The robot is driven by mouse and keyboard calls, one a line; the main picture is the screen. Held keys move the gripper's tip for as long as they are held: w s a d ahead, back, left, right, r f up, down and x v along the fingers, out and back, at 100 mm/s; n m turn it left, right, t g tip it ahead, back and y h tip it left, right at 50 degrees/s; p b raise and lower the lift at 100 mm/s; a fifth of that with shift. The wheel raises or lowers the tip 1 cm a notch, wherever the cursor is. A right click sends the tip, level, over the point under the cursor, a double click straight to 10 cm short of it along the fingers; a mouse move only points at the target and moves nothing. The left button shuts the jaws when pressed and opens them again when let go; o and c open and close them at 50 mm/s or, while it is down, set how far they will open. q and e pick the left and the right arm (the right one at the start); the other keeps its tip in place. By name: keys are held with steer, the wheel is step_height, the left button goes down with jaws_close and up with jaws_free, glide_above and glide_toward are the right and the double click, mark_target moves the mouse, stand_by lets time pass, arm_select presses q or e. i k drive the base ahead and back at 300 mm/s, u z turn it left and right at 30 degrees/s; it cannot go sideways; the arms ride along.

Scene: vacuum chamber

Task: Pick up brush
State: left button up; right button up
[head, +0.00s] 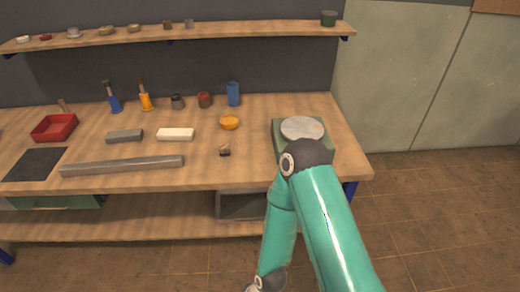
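I cannot clearly make out which thing is the brush. A small brown and black object (224,150) lies near the middle of the wooden workbench (210,175) and is too small to identify. A blue-handled tool (113,98) and an orange-handled tool (145,96) stand near the back. A short wooden handle-like piece (63,105) shows behind a red tray (54,128) at the left. My teal arm rises from the lower right, its elbow in front of the bench's right end. Neither of my grippers shows in the head view.
A grey bar (123,166) lies along the front. A grey block (125,136), a white block (175,135), an orange dish (229,123) and a blue cylinder (233,94) stand behind. A green device with a round plate (303,129) is at right. A shelf (200,34) hangs above.

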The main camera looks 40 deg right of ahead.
mark_target(223, 150)
steer(key=z, duration=0.5)
steer(key=i, duration=1)
